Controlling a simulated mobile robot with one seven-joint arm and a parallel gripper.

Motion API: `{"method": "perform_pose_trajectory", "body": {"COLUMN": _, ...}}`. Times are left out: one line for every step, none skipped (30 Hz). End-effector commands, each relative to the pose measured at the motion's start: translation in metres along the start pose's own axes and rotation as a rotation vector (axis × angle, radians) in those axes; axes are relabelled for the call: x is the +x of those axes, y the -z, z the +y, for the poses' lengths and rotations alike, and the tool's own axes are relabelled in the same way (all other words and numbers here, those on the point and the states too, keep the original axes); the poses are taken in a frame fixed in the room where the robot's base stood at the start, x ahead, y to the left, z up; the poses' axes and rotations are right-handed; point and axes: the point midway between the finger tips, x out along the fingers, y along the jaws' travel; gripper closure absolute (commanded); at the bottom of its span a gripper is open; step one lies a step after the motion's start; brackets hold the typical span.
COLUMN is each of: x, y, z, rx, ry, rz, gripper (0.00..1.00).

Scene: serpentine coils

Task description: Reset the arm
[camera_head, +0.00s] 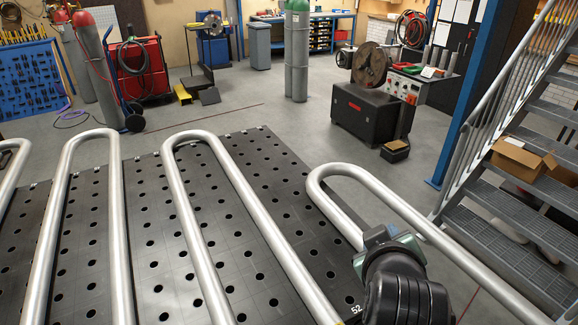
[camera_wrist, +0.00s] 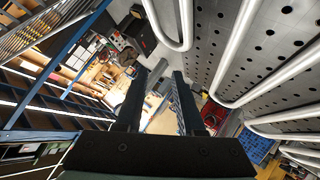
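My arm shows at the lower right in the head view, above the right edge of the perforated table (camera_head: 262,188). It overlaps the rightmost bend of the silver serpentine coil (camera_head: 205,250). My fingers cannot be made out there. In the wrist view, my gripper (camera_wrist: 160,70) has its two dark fingers apart, with nothing between them. The coil tubes (camera_wrist: 241,50) and the table's underside-up, tilted surface (camera_wrist: 208,45) lie to the right of the fingers, apart from them in the picture.
A metal staircase (camera_head: 525,215) with a cardboard box (camera_head: 522,158) stands at the right. A black machine (camera_head: 366,112) and a green-topped gas cylinder (camera_head: 297,60) stand behind the table. A red tool cart (camera_head: 140,68) is at the back left. Grey floor between them is open.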

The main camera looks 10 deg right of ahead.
Motion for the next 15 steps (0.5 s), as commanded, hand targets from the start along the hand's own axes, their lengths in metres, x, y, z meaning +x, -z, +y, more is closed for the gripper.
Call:
{"method": "perform_pose_trajectory", "body": {"x": -0.012, "y": 0.036, "z": 0.003, "rx": 0.04, "ry": -0.052, "rz": 0.126, "gripper": 0.62}}
{"method": "perform_pose_trajectory", "body": {"x": -0.021, "y": 0.057, "z": 0.006, "rx": 0.068, "ry": -0.078, "rz": 0.198, "gripper": 0.62}}
{"method": "perform_pose_trajectory", "body": {"x": -0.036, "y": 0.084, "z": 0.01, "rx": 0.109, "ry": -0.107, "rz": 0.296, "gripper": 0.62}}
{"method": "perform_pose_trajectory", "body": {"x": -0.049, "y": 0.103, "z": 0.012, "rx": 0.138, "ry": -0.126, "rz": 0.371, "gripper": 0.62}}
{"method": "perform_pose_trajectory", "body": {"x": -0.063, "y": 0.122, "z": 0.014, "rx": 0.169, "ry": -0.142, "rz": 0.446, "gripper": 0.62}}
{"method": "perform_pose_trajectory", "body": {"x": -0.084, "y": 0.144, "z": 0.016, "rx": 0.212, "ry": -0.157, "rz": 0.547, "gripper": 0.62}}
{"method": "perform_pose_trajectory", "body": {"x": -0.101, "y": 0.16, "z": 0.017, "rx": 0.244, "ry": -0.165, "rz": 0.622, "gripper": 0.62}}
{"method": "perform_pose_trajectory", "body": {"x": -0.119, "y": 0.175, "z": 0.018, "rx": 0.277, "ry": -0.17, "rz": 0.7, "gripper": 0.62}}
{"method": "perform_pose_trajectory", "body": {"x": -0.144, "y": 0.192, "z": 0.019, "rx": 0.319, "ry": -0.172, "rz": 0.802, "gripper": 0.62}}
{"method": "perform_pose_trajectory", "body": {"x": -0.163, "y": 0.204, "z": 0.019, "rx": 0.351, "ry": -0.17, "rz": 0.876, "gripper": 0.62}}
{"method": "perform_pose_trajectory", "body": {"x": -0.182, "y": 0.213, "z": 0.019, "rx": 0.382, "ry": -0.166, "rz": 0.946, "gripper": 0.62}}
{"method": "perform_pose_trajectory", "body": {"x": -0.207, "y": 0.224, "z": 0.019, "rx": 0.421, "ry": -0.157, "rz": 1.038, "gripper": 0.62}}
{"method": "perform_pose_trajectory", "body": {"x": -0.224, "y": 0.23, "z": 0.02, "rx": 0.448, "ry": -0.149, "rz": 1.1, "gripper": 0.62}}
{"method": "perform_pose_trajectory", "body": {"x": -0.241, "y": 0.234, "z": 0.019, "rx": 0.472, "ry": -0.139, "rz": 1.158, "gripper": 0.62}}
{"method": "perform_pose_trajectory", "body": {"x": -0.261, "y": 0.239, "z": 0.019, "rx": 0.502, "ry": -0.125, "rz": 1.227, "gripper": 0.62}}
